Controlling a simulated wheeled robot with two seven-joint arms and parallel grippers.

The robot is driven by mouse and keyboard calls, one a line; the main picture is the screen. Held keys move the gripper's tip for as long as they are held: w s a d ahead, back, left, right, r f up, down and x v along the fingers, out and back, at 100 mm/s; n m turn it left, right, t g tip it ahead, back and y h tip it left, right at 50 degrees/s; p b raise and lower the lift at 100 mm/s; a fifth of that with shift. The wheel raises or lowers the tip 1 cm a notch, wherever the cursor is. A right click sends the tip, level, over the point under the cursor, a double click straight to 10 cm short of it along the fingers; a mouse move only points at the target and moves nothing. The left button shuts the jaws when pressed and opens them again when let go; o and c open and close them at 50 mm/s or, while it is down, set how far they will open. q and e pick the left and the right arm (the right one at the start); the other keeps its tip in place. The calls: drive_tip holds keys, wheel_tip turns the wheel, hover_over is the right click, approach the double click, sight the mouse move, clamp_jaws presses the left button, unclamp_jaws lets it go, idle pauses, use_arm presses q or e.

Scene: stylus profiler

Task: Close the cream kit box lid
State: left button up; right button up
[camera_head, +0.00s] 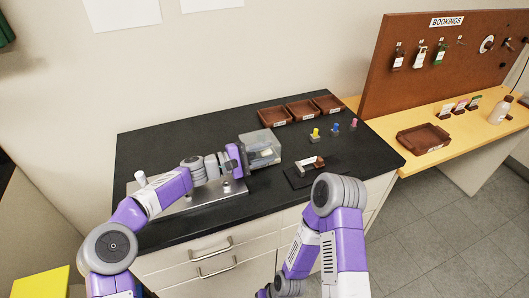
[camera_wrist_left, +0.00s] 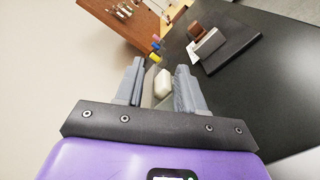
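My left gripper (camera_wrist_left: 160,86) points ahead over the black bench; its grey fingers stand apart with visible gaps. A small cream block (camera_wrist_left: 163,83) shows between the fingertips, apparently beyond them. In the head view a clear box-shaped cover (camera_head: 262,143) stands at the gripper's (camera_head: 253,156) end, and something cream shows through it. I cannot tell whether the gripper touches it. I cannot surely tell which thing is the cream kit box or how its lid stands. My right arm (camera_head: 342,235) bends down at the front; its gripper is out of view.
A dark mat (camera_head: 295,181) with a brown and pale item (camera_head: 311,163) lies right of the cover. Small coloured pieces (camera_head: 335,129) and brown trays (camera_head: 302,110) stand behind. A metal plate (camera_head: 205,200) lies under my left arm. A yellow bench (camera_head: 455,140) with a pegboard is at right.

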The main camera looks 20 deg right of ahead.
use_arm(q)
drive_tip(key=a+p, duration=0.1)
drive_tip(key=a, duration=0.6)
drive_tip(key=shift+s+a, duration=0.15)
